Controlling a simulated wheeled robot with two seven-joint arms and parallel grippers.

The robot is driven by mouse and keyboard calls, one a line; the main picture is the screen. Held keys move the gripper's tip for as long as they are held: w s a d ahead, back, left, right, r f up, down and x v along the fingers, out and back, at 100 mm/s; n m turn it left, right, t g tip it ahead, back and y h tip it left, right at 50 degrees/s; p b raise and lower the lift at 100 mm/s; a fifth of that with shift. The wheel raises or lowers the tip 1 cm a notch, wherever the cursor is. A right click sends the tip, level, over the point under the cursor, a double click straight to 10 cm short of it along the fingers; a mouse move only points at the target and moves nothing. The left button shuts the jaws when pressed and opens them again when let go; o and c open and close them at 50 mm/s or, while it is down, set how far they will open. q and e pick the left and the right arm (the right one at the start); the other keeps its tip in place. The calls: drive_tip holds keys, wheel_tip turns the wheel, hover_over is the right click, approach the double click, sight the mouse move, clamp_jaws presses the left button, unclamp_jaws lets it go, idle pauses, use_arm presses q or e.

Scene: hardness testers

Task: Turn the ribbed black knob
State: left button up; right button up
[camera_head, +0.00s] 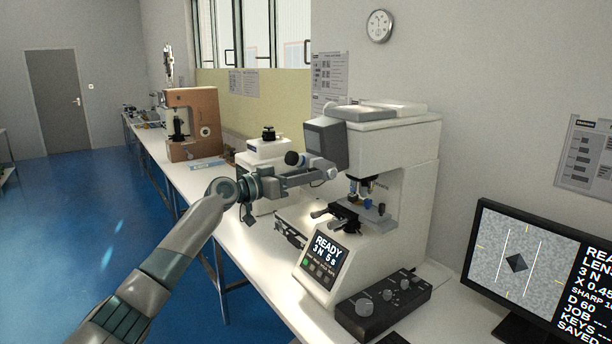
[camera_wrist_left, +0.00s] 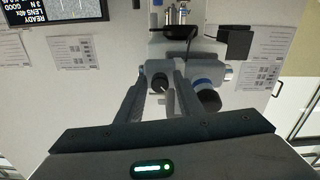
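A dark round knob (camera_head: 292,158) sticks out at the left of the white tester's (camera_head: 400,140) grey head. In the upside-down left wrist view I take it to be the black knob with a blue ring (camera_wrist_left: 208,98); its ribs are hard to make out. My left gripper (camera_head: 326,174) is in front of the tester's head, right of this knob. Its fingers (camera_wrist_left: 159,88) are apart, with a dark-ended round part (camera_wrist_left: 160,82) visible between them, and the knob lies outside them. I cannot tell whether a finger touches anything. My right gripper is not in view.
A black control box (camera_head: 383,308) with several knobs stands at the bench's front edge. A monitor (camera_head: 545,270) stands at the right. A smaller white device (camera_head: 268,152) with a black top knob and a brown tester (camera_head: 190,125) stand farther back.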

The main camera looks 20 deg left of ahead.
use_arm(q)
clamp_jaws()
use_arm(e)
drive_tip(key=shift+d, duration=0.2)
use_arm(q)
drive_tip(key=shift+n, duration=0.3)
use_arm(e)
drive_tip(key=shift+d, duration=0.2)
use_arm(q)
drive_tip(key=shift+r+n+p, duration=0.2)
drive_tip(key=shift+n+p, duration=4.35)
drive_tip(key=shift+n, duration=5.45)
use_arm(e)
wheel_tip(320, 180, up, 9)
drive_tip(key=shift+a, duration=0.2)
